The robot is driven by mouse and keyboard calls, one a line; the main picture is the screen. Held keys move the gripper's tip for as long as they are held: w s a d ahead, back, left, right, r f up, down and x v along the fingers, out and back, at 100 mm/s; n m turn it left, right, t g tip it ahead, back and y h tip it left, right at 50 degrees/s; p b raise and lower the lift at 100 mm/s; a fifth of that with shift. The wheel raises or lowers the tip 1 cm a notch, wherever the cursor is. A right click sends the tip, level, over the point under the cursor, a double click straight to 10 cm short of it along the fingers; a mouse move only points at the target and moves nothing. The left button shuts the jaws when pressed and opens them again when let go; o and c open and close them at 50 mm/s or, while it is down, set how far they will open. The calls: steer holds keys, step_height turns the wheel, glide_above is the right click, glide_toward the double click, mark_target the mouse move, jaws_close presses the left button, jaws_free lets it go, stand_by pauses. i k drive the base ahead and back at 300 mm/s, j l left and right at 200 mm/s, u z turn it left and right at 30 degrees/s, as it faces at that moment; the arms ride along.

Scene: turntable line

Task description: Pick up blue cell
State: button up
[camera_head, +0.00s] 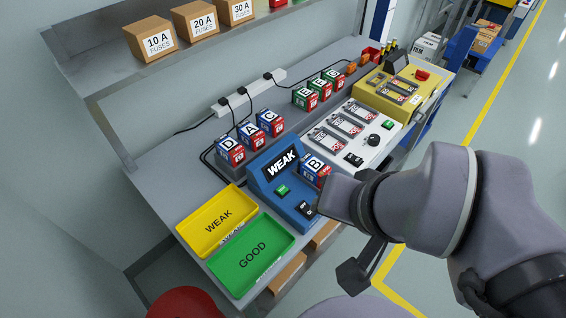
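Several blue-and-red cells with letters are in view. Cell B (315,169) sits at the right side of the blue tester (270,190), whose screen reads WEAK. Cells D (231,151), A (252,136) and C (270,122) stand in a row on the bench behind the tester, next to the black cables. My gripper (331,197) is at the tester's right edge, just in front of cell B. The arm hides part of this area. The fingertips do not show clearly, so I cannot tell whether it touches cell B.
A yellow WEAK tray (190,232) and a green GOOD tray (226,273) lie at the front left, both empty. Green-and-red cells (321,90) stand behind a white charger (378,124). A yellow unit (428,92) is farther right. A shelf with fuse boxes (150,40) overhangs the back.

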mark_target(310, 168)
steer(key=i+l+u, duration=0.15)
steer(key=l+u, duration=0.25)
steer(key=i+l+u, duration=0.15)
steer(key=u, duration=0.3)
steer(key=l+u, duration=1.25)
steer(key=k+l+u, duration=0.1)
steer(key=l+u, duration=0.3)
